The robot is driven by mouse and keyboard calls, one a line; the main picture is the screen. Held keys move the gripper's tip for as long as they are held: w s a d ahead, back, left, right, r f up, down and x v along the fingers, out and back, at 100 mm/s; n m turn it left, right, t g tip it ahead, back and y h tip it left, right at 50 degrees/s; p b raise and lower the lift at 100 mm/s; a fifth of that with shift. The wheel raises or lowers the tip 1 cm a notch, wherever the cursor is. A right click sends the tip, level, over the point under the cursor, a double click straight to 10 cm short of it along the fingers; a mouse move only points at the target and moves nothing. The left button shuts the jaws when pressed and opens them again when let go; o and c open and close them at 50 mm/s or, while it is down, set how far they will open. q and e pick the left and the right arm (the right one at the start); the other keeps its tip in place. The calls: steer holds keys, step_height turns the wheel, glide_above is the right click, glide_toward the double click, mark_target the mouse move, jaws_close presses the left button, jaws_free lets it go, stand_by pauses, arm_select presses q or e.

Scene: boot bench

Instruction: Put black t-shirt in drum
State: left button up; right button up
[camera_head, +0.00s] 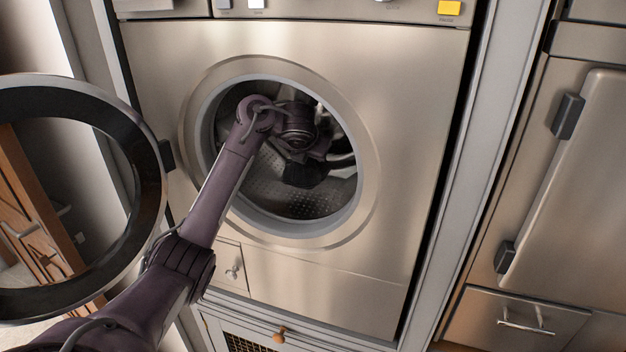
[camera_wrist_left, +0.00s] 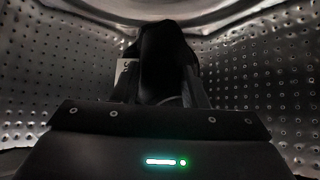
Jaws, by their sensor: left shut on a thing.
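The washing machine's drum (camera_head: 285,200) is open, with its perforated metal wall also showing in the left wrist view (camera_wrist_left: 270,85). My left arm comes in from the left and reaches through the round opening, so its gripper is inside the drum. In the left wrist view, my left gripper (camera_wrist_left: 160,95) is shut on the black t-shirt (camera_wrist_left: 165,50), a dark bunched shape between and beyond the fingers. In the head view the shirt is hard to tell from the dark gripper. My right gripper is not in view.
The round door (camera_head: 150,190) stands swung open at the left, close beside my left arm. The metal rim (camera_head: 365,190) surrounds my forearm. A steel cabinet (camera_head: 575,180) with a handle stands at the right. A small drawer with a knob (camera_head: 232,272) is low on the machine.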

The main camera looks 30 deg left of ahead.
mark_target(313, 168)
arm_select(q)
steer(key=w, duration=0.2)
steer(key=shift+w+a+r, duration=0.15)
steer(key=shift+w+a, duration=0.15)
steer(key=shift+a, duration=0.05)
step_height(313, 168, down, 2)
steer(key=shift+f+p, duration=0.2)
steer(key=shift+p, duration=0.25)
step_height(313, 168, down, 4)
steer(key=shift+r+p, duration=0.15)
steer(key=shift+p, duration=0.35)
steer(key=shift+w+f+p, duration=0.1)
steer(key=shift+f+p, duration=0.15)
steer(key=shift+p, duration=0.1)
steer(key=shift+w+f, duration=0.1)
steer(key=shift+f, duration=0.25)
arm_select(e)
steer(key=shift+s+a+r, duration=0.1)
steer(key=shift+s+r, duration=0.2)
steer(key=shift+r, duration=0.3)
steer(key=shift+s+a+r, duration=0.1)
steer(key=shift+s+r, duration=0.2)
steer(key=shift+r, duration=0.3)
arm_select(q)
steer(key=shift+f, duration=0.1)
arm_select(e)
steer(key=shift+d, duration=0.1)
arm_select(q)
steer(key=o, duration=1.1)
steer(key=shift+c, duration=0.2)
